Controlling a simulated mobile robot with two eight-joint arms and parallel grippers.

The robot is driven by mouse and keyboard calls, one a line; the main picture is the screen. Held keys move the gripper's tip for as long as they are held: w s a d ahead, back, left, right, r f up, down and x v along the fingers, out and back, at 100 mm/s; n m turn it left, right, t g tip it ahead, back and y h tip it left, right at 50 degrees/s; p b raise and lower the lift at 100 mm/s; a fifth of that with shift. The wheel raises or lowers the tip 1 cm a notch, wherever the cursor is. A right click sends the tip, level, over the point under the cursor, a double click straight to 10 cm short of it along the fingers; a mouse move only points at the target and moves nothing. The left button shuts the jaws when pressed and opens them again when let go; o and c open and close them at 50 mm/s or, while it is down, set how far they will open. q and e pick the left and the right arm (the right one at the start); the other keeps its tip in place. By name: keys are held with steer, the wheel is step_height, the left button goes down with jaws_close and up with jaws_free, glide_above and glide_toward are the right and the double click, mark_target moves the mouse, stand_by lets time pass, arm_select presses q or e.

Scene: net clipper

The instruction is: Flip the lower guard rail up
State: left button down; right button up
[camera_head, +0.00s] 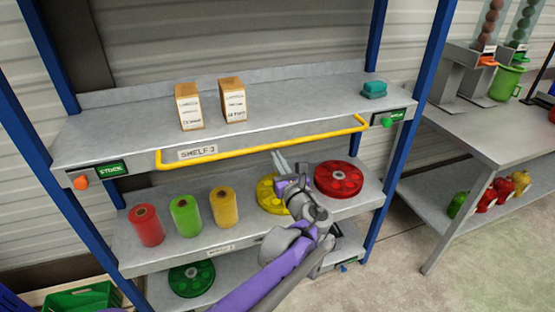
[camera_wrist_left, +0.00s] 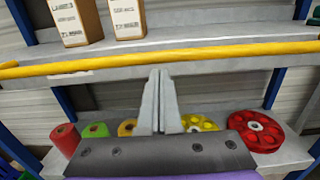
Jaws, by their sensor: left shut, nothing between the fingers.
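A yellow guard rail (camera_head: 262,143) runs across the front of the shelf labelled SHELF 3, its bar hanging along the shelf's front edge. It also crosses the whole wrist view (camera_wrist_left: 220,50). My left gripper (camera_head: 279,160) is shut and empty, its two pale fingers together and pointing up just under the rail, right of its middle. In the wrist view the fingertips (camera_wrist_left: 160,73) reach the lower edge of the rail; I cannot tell whether they touch. My right gripper is not in view.
Two cardboard boxes (camera_head: 233,100) and a teal item (camera_head: 374,89) stand on the upper shelf. Below are red, green and yellow rolls (camera_head: 185,216), a yellow spool (camera_head: 268,192) and a red spool (camera_head: 339,179). Blue posts (camera_head: 411,140) flank the rack; a table (camera_head: 492,130) stands right.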

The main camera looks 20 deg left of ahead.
arm_select(q)
steer(key=shift+r+g+p, duration=0.3)
steer(key=shift+r+p, duration=0.1)
steer(key=shift+p, duration=0.15)
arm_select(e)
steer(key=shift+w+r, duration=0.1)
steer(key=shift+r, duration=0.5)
arm_select(q)
steer(key=shift+h, duration=0.3)
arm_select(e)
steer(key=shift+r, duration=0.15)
